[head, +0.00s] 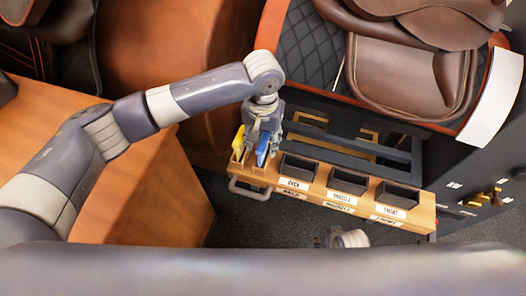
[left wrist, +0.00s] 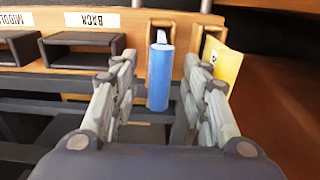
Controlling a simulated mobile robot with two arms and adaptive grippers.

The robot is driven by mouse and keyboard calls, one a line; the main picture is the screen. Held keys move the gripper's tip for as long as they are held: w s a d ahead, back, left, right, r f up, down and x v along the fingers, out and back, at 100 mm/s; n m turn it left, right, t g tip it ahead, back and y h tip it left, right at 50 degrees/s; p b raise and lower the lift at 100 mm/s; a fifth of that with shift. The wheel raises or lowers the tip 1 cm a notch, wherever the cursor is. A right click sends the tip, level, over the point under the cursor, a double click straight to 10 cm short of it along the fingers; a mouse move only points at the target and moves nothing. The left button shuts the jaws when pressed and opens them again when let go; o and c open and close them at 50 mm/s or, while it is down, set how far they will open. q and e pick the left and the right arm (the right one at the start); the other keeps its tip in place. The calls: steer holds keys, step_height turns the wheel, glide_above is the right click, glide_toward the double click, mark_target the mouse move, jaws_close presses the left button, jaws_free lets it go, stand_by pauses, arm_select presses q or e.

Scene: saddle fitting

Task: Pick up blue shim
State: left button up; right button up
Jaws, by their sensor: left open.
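The blue shim (head: 262,153) stands upright in a slot at the left end of the wooden rack (head: 318,205). It also shows in the left wrist view (left wrist: 159,80), in the middle between my fingers. My left gripper (head: 264,150) points down over this end of the rack. In the left wrist view my left gripper (left wrist: 160,68) is open, with one finger on each side of the blue shim and visible gaps. My right gripper is not seen; only a small pale arm part of mine shows low in the head view.
A yellow shim (head: 238,141) stands close beside the blue one and the right finger in the left wrist view (left wrist: 224,68). Dark trays labelled back (head: 298,168), middle (head: 347,182) and front (head: 398,196) line the rack. A brown saddle (head: 410,80) lies behind.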

arm_select(q)
steer(key=shift+f, duration=0.15)
jaws_close()
